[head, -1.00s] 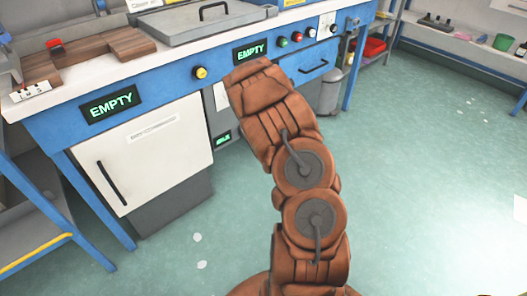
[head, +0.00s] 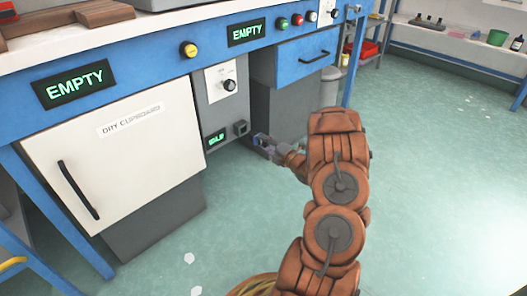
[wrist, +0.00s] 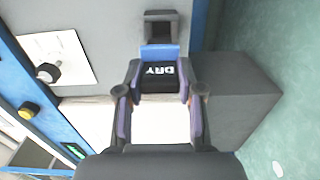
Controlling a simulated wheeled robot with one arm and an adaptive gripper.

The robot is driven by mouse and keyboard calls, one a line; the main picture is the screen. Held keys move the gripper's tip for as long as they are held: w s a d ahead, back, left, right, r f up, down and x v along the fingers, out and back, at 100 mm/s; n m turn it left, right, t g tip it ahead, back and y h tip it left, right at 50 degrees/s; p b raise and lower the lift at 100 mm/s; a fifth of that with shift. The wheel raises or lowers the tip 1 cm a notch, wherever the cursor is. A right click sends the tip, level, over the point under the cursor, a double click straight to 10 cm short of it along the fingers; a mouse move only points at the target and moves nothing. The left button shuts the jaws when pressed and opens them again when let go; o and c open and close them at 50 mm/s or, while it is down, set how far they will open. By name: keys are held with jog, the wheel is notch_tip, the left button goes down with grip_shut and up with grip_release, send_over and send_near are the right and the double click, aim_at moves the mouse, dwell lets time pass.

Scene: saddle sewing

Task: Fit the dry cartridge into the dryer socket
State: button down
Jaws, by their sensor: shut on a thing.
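The dry cartridge (wrist: 160,53) is a dark block marked "DRY" with a blue end. My gripper (wrist: 160,85) is shut on it, one finger on each side. The dryer socket (wrist: 161,27) is a dark square block on the grey panel, straight ahead of the blue end. The blue end overlaps the socket's near edge in the wrist view; I cannot tell whether they touch. In the head view the socket (head: 241,128) sits right of a small green display. My gripper (head: 268,146) is just to its right and lower, with the cartridge hardly visible.
The grey dryer panel has a knob (head: 229,85) and the green display (head: 215,139). A white cupboard (head: 110,160) stands to the left. A blue drawer (head: 305,60) and dark cabinet are behind my arm. The green floor (head: 430,190) is open on the right.

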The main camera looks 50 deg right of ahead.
aim_at(257, 139)
jog(key=shift+s+f, duration=0.2)
jog(key=shift+f, duration=0.05)
jog(key=shift+s+d, duration=0.15)
jog(key=shift+b, duration=0.55)
jog(key=shift+w, duration=2.5)
jog(key=shift+b, duration=1)
jog(key=shift+w+d, duration=0.1)
jog(key=shift+w, duration=1.85)
dwell(0.4)
jog(key=c, duration=0.7)
grip_release()
jog(key=shift+o, duration=0.2)
